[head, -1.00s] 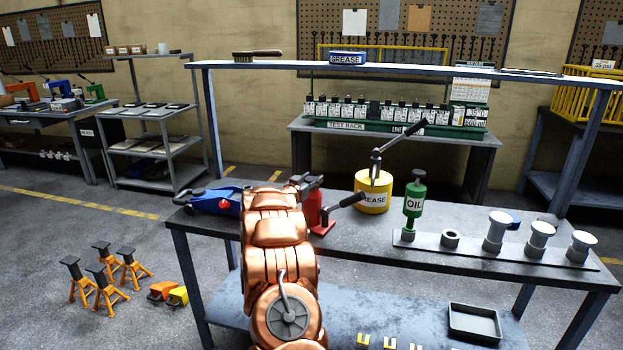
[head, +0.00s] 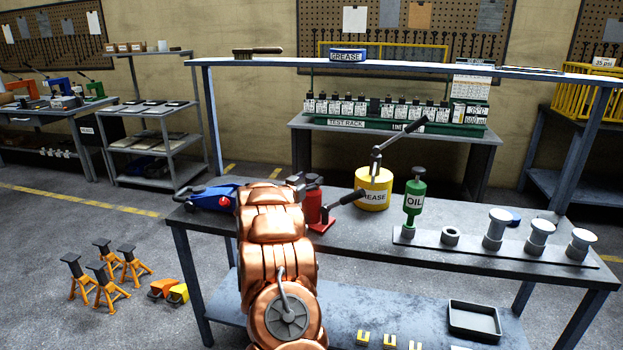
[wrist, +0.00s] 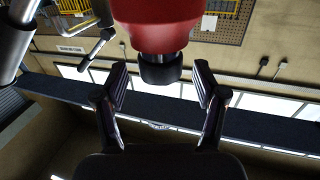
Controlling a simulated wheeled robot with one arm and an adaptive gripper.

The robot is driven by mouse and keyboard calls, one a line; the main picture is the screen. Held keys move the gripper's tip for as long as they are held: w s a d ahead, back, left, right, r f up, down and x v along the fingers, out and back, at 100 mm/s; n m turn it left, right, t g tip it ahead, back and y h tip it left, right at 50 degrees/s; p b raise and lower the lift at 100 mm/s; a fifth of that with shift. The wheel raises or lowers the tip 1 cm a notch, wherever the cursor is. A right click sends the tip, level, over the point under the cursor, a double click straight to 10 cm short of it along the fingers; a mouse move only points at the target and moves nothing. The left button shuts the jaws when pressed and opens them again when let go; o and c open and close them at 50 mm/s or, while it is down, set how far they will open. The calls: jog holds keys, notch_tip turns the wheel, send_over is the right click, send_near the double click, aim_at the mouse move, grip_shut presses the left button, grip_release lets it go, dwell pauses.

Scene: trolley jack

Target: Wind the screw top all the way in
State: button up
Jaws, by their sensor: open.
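The red bottle jack (head: 314,206) stands on the workbench, partly hidden behind my copper-coloured arm in the head view. In the wrist view its red body (wrist: 157,22) fills the top middle, seen upside down. Its dark screw top (wrist: 161,72) points towards my gripper (wrist: 160,82). My gripper is open, with one finger on each side of the screw top and a visible gap on both sides.
A blue trolley jack (head: 218,196) lies left of my arm on the bench. An overhead shelf (head: 420,69) spans the bench.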

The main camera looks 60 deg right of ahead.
jog(key=a, duration=1)
jog(key=shift+s, duration=0.45)
jog(key=shift+r, duration=0.1)
jog(key=w+a+r+n+t+y, duration=0.25)
jog(key=w+a+t+y, duration=0.2)
jog(key=w+a, duration=0.4)
jog(key=w+a+r+n+t+y, duration=0.2)
jog(key=w+a+n+t+y, duration=0.25)
jog(key=a, duration=0.65)
jog(key=w+a+n+t+y+p, duration=0.1)
jog(key=a+n+y, duration=0.25)
jog(key=a, duration=1.15)
jog(key=s+a+n+g+y+p, duration=0.1)
jog(key=s+a+n+y, duration=0.2)
jog(key=a, duration=0.5)
jog(key=s+a+g+y, duration=0.1)
jog(key=s+a+y, duration=0.2)
jog(key=s+a, duration=0.35)
jog(key=s+a+f+n+g+y, duration=0.15)
jog(key=s+a+g, duration=0.25)
jog(key=s+a, duration=0.5)
jog(key=s+d+f+n+g+h+p, duration=0.1)
jog(key=s+g, duration=0.6)
jog(key=s, duration=2.2)
jog(key=shift+d+f+n+h, duration=0.5)
jog(key=shift+d+f+n, duration=0.1)
jog(key=shift+d+f, duration=0.15)
